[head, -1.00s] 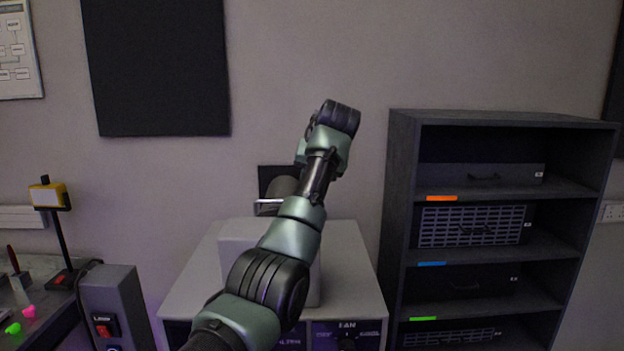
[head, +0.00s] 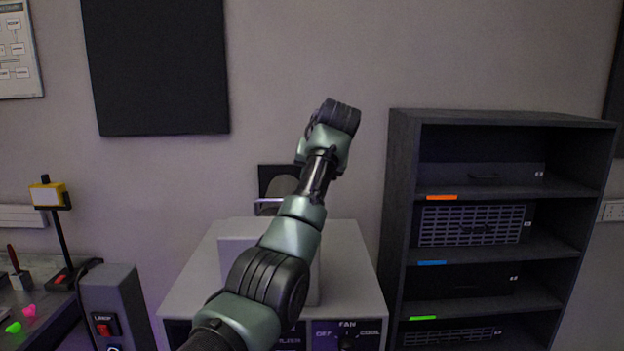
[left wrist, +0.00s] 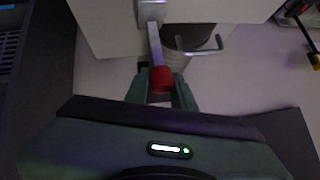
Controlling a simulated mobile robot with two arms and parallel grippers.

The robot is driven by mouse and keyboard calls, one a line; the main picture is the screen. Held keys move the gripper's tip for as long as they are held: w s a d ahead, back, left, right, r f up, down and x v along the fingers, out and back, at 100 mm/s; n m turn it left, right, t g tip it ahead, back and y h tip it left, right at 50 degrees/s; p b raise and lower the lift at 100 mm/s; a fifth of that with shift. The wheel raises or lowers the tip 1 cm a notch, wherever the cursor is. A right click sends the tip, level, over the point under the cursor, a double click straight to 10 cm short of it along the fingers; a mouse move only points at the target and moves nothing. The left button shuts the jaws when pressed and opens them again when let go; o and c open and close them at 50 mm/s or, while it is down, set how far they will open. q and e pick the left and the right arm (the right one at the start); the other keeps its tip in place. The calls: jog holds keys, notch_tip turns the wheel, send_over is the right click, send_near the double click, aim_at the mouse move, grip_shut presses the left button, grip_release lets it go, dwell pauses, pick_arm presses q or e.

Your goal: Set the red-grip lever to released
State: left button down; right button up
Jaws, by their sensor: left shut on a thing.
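The lever shows in the left wrist view as a pale metal bar (left wrist: 155,43) with a red grip (left wrist: 161,79) at its end. It comes from a mount on a light grey housing (left wrist: 102,22). My left gripper (left wrist: 160,88) is shut on the red grip, with a green finger on each side of it. In the head view my left arm crosses in front of the grey cabinet (head: 350,255) and hides the lever. My right gripper is in neither view.
A dark shelf unit (head: 398,200) stands right of the cabinet. At the left are a bench with a yellow-topped stand (head: 47,194) and a grey box with a red switch (head: 115,300).

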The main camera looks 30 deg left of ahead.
pick_arm(q)
jog(key=shift+f, duration=0.55)
jog(key=c, duration=1.4)
grip_release()
jog(key=shift+s, duration=0.1)
jog(key=shift+o, duration=1.1)
jog(key=shift+w+a, duration=0.15)
jog(key=shift+w, duration=0.1)
jog(key=b+v, duration=0.3)
jog(key=v, duration=0.5)
jog(key=shift+b, duration=0.3)
